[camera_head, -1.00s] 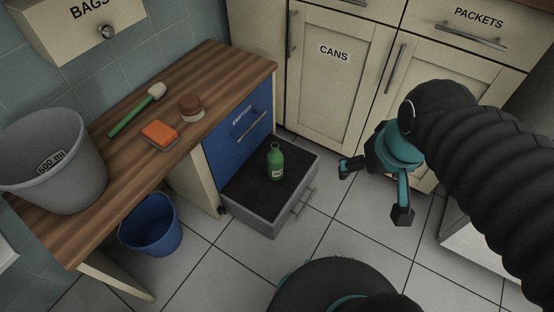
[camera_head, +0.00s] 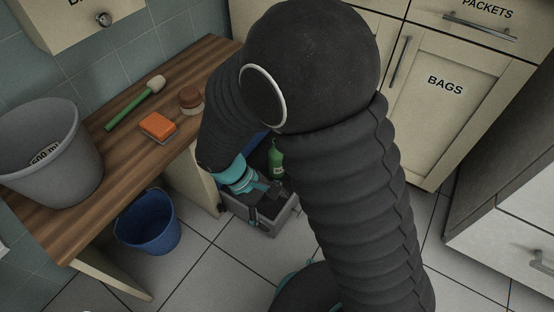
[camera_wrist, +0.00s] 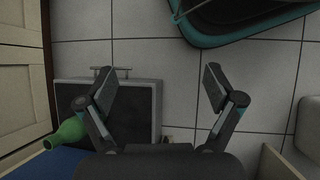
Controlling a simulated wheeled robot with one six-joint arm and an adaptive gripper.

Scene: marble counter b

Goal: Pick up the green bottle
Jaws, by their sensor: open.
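The green bottle (camera_head: 276,160) stands upright in the open grey drawer (camera_head: 284,222), partly hidden by my arm in the head view. In the wrist view the bottle (camera_wrist: 72,133) is at the lower left, outside the left finger and partly behind it. My gripper (camera_head: 264,204) is over the drawer, in front of the bottle in the head view. In the wrist view my gripper (camera_wrist: 160,92) has its fingers wide apart, with nothing held between them. The drawer (camera_wrist: 143,96) shows below and between the fingers.
A blue bucket (camera_head: 147,222) stands on the floor below. Cream cabinets (camera_head: 445,120) line the back.

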